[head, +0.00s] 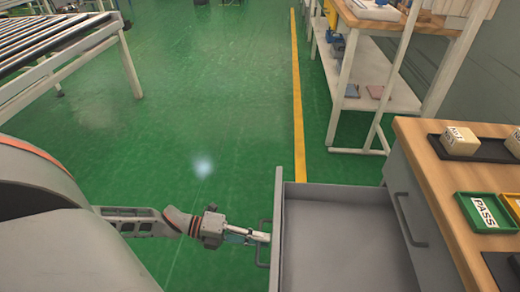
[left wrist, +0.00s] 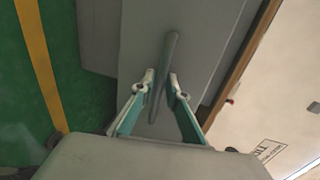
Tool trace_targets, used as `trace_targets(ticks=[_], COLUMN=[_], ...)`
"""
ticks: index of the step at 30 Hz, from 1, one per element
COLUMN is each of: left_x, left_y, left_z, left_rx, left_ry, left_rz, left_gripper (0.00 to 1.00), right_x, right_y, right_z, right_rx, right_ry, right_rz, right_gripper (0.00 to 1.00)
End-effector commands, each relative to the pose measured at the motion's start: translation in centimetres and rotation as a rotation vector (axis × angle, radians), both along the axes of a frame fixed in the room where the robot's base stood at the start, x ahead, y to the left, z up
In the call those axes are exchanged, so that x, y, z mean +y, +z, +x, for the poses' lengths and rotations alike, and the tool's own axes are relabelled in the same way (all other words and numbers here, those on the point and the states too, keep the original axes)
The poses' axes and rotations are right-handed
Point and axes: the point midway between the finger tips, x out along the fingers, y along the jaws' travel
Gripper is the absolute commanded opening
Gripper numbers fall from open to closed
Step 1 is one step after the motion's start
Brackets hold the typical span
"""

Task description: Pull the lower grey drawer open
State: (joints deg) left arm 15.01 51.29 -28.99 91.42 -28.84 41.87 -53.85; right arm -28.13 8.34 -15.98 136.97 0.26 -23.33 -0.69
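The lower grey drawer (head: 325,235) is pulled well out from the cabinet in the head view, and its empty inside shows. Its bar handle (head: 263,252) is on the front panel, at the drawer's left. My left gripper (head: 262,237) is at this handle, its arm coming in from the left. In the left wrist view, the two fingers (left wrist: 162,82) close in on either side of the handle bar (left wrist: 171,50). My right gripper is in neither view.
An upper drawer handle (head: 408,219) shows on the cabinet front, with that drawer shut. A roller conveyor (head: 50,45) stands at the upper left. Green floor (head: 190,120) is clear between.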

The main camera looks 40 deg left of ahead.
Motion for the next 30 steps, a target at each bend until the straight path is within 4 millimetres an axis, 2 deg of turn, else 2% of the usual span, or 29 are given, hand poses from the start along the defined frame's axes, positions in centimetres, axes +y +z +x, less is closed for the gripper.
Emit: trace_targets(ticks=[7,11,24,30], left_x=[0.1,1.0,7.4,9.1], left_y=[0.0,0.1,1.7,2.3], left_z=[-0.1,-0.8,-5.5,-6.6], left_rx=[0.001,0.003,0.005,0.002], left_ry=[0.000,0.000,0.000,0.000], left_rz=[0.001,0.003,0.003,0.000], left_gripper=[0.14,0.14,0.14,0.14], right_x=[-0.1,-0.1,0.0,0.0], right_y=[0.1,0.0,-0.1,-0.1], right_z=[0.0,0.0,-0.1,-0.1], right_rx=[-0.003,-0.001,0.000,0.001], right_ry=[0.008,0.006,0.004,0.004], right_rz=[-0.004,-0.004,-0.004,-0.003], right_gripper=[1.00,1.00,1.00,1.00])
